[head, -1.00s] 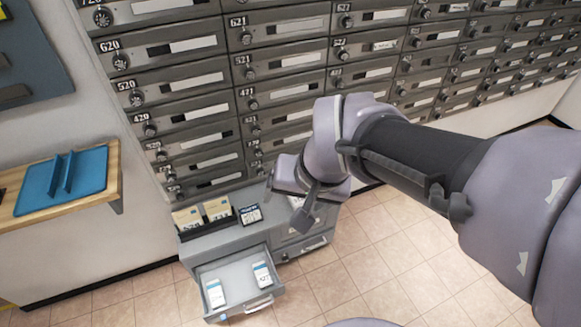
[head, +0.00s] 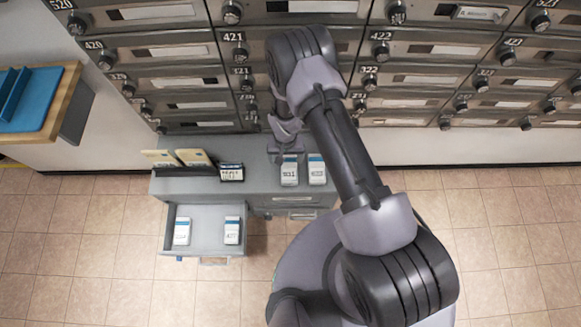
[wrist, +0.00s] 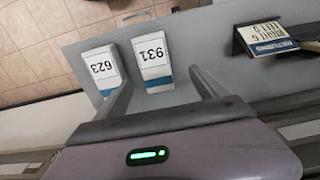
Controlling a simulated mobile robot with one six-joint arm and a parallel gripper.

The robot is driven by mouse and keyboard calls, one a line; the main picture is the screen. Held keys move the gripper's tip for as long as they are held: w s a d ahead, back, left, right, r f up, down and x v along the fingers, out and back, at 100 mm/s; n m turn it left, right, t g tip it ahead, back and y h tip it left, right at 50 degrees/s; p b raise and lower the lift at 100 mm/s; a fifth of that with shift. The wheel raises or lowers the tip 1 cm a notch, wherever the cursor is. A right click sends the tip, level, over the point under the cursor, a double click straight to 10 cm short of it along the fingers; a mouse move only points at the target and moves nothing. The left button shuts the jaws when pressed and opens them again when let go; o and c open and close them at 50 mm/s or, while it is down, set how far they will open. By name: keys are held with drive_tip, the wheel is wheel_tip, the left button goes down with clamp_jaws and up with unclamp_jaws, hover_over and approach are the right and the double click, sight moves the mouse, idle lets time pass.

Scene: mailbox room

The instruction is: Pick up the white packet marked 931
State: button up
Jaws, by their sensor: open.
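The white packet marked 931 (wrist: 151,58), with a blue band at one end, lies on the grey cabinet top. It also shows in the head view (head: 289,172), just below my gripper (head: 286,148). A similar packet marked 623 (wrist: 103,69) lies beside it, on the right in the head view (head: 317,170). In the wrist view my gripper (wrist: 161,78) is open and empty. Its two fingers point toward packet 931, one to each side of its blue end. I cannot tell how high they are above the cabinet top.
A small returns sign (wrist: 268,39) stands beside packet 931, near a dark holder with tan envelopes (head: 194,158). An open drawer (head: 206,218) below holds two white packets. Mailboxes (head: 180,50) rise behind the cabinet. A wooden shelf with a blue tray (head: 40,98) is at left.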

sight(289, 168)
wheel_tip(289, 168, down, 4)
drive_tip(key=shift+d+b, duration=0.1)
drive_tip(key=shift+b, duration=0.45)
drive_tip(key=f+b, duration=0.2)
drive_tip(key=f, duration=0.3)
drive_tip(key=shift+s+d+b, duration=0.15)
drive_tip(key=shift+d+b, duration=0.25)
drive_tip(key=shift+r, duration=0.15)
drive_tip(key=shift+c, duration=0.4)
drive_tip(key=c, duration=1.5)
